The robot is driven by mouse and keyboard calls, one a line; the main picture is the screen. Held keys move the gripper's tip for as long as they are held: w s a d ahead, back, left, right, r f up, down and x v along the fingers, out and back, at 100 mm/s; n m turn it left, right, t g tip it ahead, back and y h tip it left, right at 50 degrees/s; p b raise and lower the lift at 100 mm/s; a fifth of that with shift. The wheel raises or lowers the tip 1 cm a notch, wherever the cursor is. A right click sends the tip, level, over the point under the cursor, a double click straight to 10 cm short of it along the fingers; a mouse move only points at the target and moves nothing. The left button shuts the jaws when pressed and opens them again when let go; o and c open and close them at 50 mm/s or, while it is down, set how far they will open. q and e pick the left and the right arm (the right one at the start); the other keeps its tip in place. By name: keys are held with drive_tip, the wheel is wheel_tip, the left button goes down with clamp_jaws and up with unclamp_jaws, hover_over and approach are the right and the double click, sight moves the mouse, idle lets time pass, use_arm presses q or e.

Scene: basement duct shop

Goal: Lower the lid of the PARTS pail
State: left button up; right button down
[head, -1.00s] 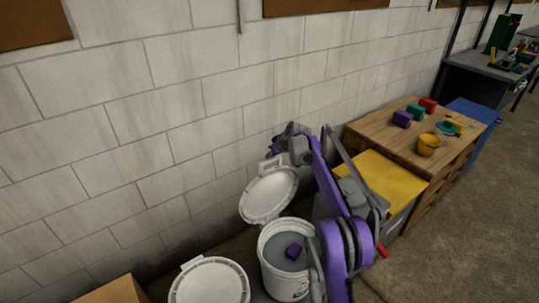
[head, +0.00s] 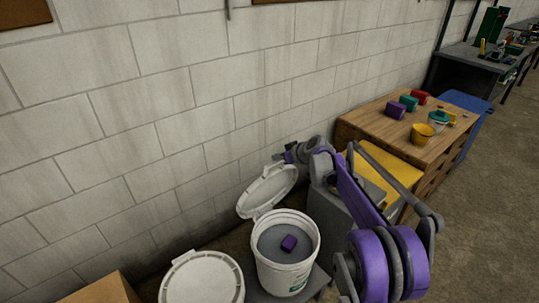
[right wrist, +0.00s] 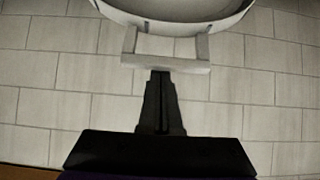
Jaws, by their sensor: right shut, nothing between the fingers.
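A white open pail (head: 263,268) stands on a low grey surface, with a purple block (head: 288,243) inside; its label is too small to read. Its white lid (head: 268,190) is raised at the wall side, tilted up from the rim. My right gripper (head: 282,157) is just behind the lid's upper edge, its fingers partly hidden. In the right wrist view the lid (right wrist: 180,12) and its tab (right wrist: 165,63) lie straight ahead. The shut, empty fingertips (right wrist: 160,75) are at the tab's edge; I cannot tell whether they touch. My left gripper is not in view.
A second white pail with a closed lid (head: 203,278) stands at the left, near a cardboard box (head: 105,291). The block wall (head: 150,130) is close behind the lid. A wooden bench (head: 385,130) with blocks and a yellow cup (head: 422,134) stands at the right.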

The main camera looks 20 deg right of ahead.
use_arm(q)
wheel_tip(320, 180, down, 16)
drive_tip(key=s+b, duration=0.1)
drive_tip(key=b, duration=1.2)
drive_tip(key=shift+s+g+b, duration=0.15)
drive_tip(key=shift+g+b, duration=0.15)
drive_tip(key=shift+b, duration=0.1)
use_arm(e)
drive_tip(key=s+d+f+t+y, duration=0.1)
drive_tip(key=s+d+f+t, duration=0.2)
drive_tip(key=s+f, duration=0.5)
drive_tip(key=s+d+f+t+y, duration=0.1)
drive_tip(key=s+d+f+t, duration=0.2)
drive_tip(key=s, duration=1)
wheel_tip(320, 180, down, 6)
drive_tip(key=shift+s+d+r+t+y, duration=0.15)
drive_tip(key=shift+s+d+t+y, duration=0.2)
drive_tip(key=shift+d, duration=0.65)
